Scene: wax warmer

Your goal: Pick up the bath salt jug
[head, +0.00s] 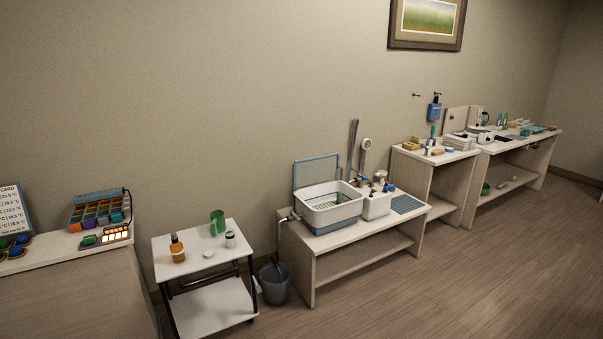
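A green jug (217,222), which looks like the bath salt jug, stands upright on the top shelf of a small white cart (168,242) in the head view. An amber bottle (177,248) stands to its left and a small white jar (230,239) with a dark lid close to its right. A small round white item (208,254) lies in front of the jug. The jug's contents are too small to tell. Neither of my grippers is in view.
A grey bin (274,284) stands on the floor right of the cart. Further right is a low bench (330,241) with a white basin (325,216). A counter (65,256) with a colourful organiser (100,210) is at left. The floor in front right is clear.

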